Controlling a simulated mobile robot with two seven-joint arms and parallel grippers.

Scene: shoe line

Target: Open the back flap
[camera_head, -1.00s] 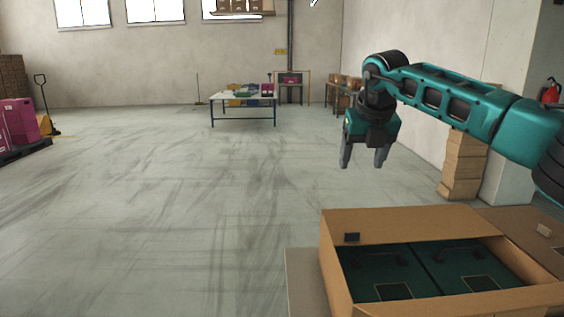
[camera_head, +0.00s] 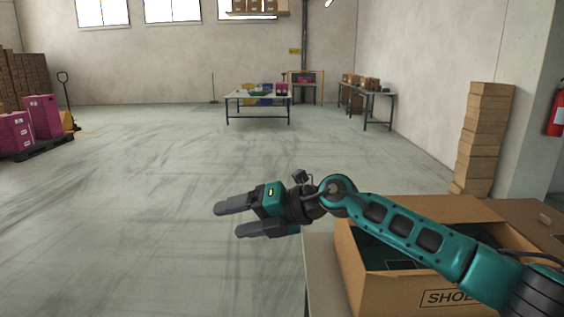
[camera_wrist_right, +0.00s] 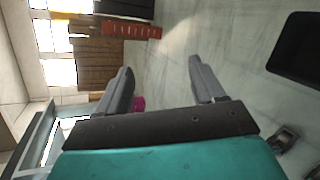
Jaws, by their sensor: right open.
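An open brown cardboard box (camera_head: 375,293) with black lettering stands at the lower right of the head view. A brown panel (camera_head: 440,209) runs along its far side; I cannot tell whether it is the back flap or the wall. Another flap (camera_head: 538,217) spreads out on the right. Dark green contents (camera_head: 372,249) show inside, partly hidden by my right arm. My right gripper (camera_head: 227,220) is open and empty, left of the box and clear of it, fingers pointing left. In the right wrist view, nothing lies between its fingers (camera_wrist_right: 162,82). My left gripper is out of view.
The box stands on a pale surface (camera_head: 318,265) whose edge shows at its left. A stack of cartons (camera_head: 484,135) stands by the wall, with a fire extinguisher (camera_head: 556,108) at right. A table (camera_head: 258,97) stands far back.

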